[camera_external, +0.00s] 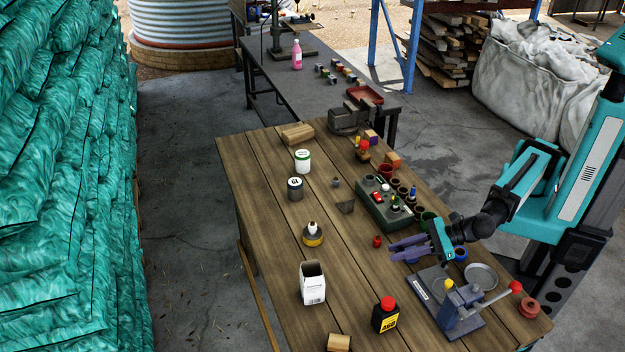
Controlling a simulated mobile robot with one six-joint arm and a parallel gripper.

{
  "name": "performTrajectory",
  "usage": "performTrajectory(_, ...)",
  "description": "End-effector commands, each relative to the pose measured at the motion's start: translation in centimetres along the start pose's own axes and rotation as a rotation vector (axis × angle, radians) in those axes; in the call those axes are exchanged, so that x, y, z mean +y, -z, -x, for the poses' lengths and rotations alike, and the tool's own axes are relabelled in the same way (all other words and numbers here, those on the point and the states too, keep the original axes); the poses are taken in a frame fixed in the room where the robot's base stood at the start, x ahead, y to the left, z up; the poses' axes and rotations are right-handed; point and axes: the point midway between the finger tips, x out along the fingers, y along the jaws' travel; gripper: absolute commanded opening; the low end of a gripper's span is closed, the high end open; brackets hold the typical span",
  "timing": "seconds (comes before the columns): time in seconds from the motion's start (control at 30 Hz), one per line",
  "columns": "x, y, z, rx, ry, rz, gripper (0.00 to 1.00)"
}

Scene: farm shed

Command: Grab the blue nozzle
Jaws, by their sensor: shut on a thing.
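My gripper (405,248) reaches in from the right, low over the wooden table. Its purple fingers point left, in front of the grey-green tray (376,213). The fingers are shut on a small blue piece, which I take to be the blue nozzle (412,261). Only a bit of blue shows at the lower edge of the fingers; the rest is hidden. Whether it touches the table I cannot tell. Another blue round item (461,254) stands right of the gripper, close to the arm.
The tray holds several small parts. A small red piece (377,241) lies left of the fingers. A press with a red-knobbed lever (461,307) and a grey round dish (481,276) stand close by in front. A black and yellow bottle (385,315) and white box (312,284) stand farther left.

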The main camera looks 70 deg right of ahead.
Motion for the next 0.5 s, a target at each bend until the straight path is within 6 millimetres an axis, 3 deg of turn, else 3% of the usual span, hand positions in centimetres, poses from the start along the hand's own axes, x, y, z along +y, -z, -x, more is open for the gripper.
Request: performTrajectory(0.5,-0.32,0.46,0.43,-0.005,0.004,-0.002,0.00)
